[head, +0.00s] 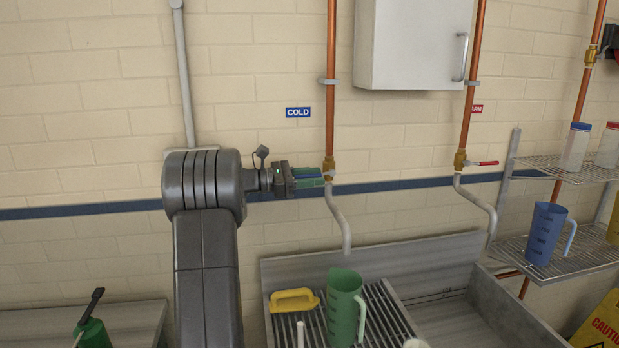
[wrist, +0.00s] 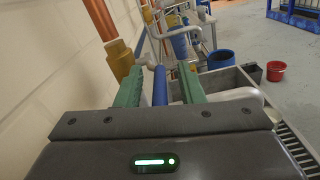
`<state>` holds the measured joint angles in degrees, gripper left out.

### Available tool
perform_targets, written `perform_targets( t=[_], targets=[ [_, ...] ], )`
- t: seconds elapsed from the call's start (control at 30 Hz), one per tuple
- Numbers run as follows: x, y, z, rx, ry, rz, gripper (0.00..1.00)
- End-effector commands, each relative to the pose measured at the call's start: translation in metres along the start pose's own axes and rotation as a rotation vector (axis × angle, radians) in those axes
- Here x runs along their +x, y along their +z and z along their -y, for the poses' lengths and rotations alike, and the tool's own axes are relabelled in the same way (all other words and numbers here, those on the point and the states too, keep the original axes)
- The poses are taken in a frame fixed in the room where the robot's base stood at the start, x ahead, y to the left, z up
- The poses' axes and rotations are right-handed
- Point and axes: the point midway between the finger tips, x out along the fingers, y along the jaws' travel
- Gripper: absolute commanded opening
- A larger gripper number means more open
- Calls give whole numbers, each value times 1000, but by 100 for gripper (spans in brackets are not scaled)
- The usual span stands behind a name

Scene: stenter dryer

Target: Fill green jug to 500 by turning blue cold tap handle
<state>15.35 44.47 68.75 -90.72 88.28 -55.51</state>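The blue cold tap handle (head: 308,178) sticks out to the left from the brass cold tap (head: 329,166), under the COLD sign. My gripper (head: 308,179) is at the handle. In the wrist view, the blue handle (wrist: 160,86) lies between the two green fingers of my gripper (wrist: 160,92), with a gap on each side. The gripper looks open around it, not clamped. The green jug (head: 343,300) stands upright on the slatted rack, below the cold spout (head: 341,226). No water stream shows. The level inside the jug and its marks cannot be read.
A yellow-handled item (head: 294,299) lies beside the jug. The warm tap's red handle (head: 486,163) is to the right. A blue jug (head: 546,233) stands on a wire shelf. A white cabinet (head: 413,45) hangs above. A red bucket (wrist: 275,71) stands on the floor.

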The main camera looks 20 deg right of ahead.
Motion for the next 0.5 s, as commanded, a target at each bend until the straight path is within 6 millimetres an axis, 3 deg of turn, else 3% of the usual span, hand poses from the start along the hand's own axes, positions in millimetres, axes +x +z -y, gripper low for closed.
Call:
perform_targets(
  t=[0.17,0.33,0.5],
  targets=[
    [0,0,0,0,0,0,35],
    [0,0,0,0,0,0,1],
    [0,0,0,0,-1,0,0]
  ],
)
